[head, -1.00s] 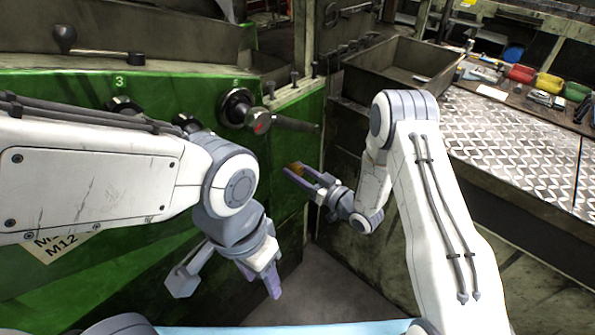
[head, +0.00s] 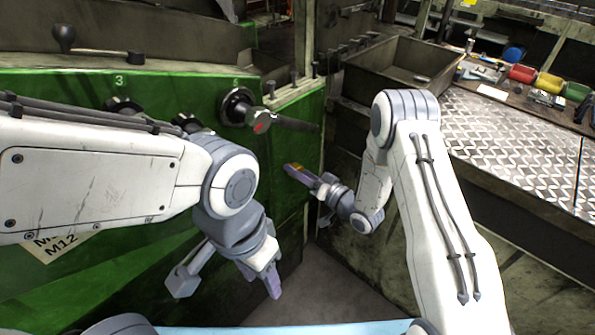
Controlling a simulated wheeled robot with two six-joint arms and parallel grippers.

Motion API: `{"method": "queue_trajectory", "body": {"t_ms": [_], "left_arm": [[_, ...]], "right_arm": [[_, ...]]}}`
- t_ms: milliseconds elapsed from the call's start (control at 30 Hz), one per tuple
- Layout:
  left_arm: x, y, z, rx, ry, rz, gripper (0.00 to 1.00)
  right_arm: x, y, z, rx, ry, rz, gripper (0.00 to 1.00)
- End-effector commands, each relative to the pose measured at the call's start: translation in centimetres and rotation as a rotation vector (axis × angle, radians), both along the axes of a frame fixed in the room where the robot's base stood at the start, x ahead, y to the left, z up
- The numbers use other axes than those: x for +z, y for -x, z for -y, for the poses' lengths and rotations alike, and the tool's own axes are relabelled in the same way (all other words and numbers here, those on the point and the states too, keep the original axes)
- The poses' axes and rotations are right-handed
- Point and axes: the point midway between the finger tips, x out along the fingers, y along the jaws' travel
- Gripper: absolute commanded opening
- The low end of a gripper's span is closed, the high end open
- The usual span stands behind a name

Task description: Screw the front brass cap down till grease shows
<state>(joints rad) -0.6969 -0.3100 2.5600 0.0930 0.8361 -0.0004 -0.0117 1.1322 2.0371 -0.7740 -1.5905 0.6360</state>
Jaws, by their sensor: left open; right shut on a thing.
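My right gripper (head: 299,173) is at the right end of the green machine front, beside its corner. It is shut on the front brass cap (head: 297,167), of which only a small brownish sliver shows past the purple fingers. Whether any grease shows at the cap cannot be seen from here. My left gripper (head: 229,283) is lower and to the left, in front of the green panel. Its fingers are spread wide, point downward and hold nothing.
A dark lever handle (head: 285,122) sticks out of the machine above my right gripper. A grey metal bin (head: 400,68) stands behind. A patterned metal bench top (head: 520,140) with tools and coloured containers is at the right. The floor (head: 345,280) between is clear.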

Motion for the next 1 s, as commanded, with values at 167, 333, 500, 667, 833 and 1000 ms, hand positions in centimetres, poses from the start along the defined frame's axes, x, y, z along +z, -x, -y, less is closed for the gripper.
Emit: {"method": "queue_trajectory", "body": {"t_ms": [167,333,500,667,833,1000], "left_arm": [[0.13,0.0,0.0,0.0,0.0,0.0,0.5],[0.28,0.0,0.0,0.0,0.0,0.0,0.5],[0.48,-0.01,0.0,0.0,0.0,0.0,0.5],[0.67,0.0,0.0,0.0,0.0,0.0,0.5],[0.84,0.0,0.0,0.0,0.0,0.0,0.5],[0.96,0.0,0.0,0.0,0.0,0.0,0.5]], "right_arm": [[0.02,0.0,0.03,0.001,-0.12,-0.119,0.0],[0.03,-0.01,0.04,0.001,-0.234,-0.234,0.0],[0.02,-0.03,0.06,0.001,-0.347,-0.346,0.0],[0.0,-0.05,0.07,0.001,-0.444,-0.443,0.0],[-0.05,-0.05,0.08,0.0,-0.53,-0.53,0.0],[-0.08,-0.06,0.09,-0.001,-0.592,-0.591,0.0]]}}
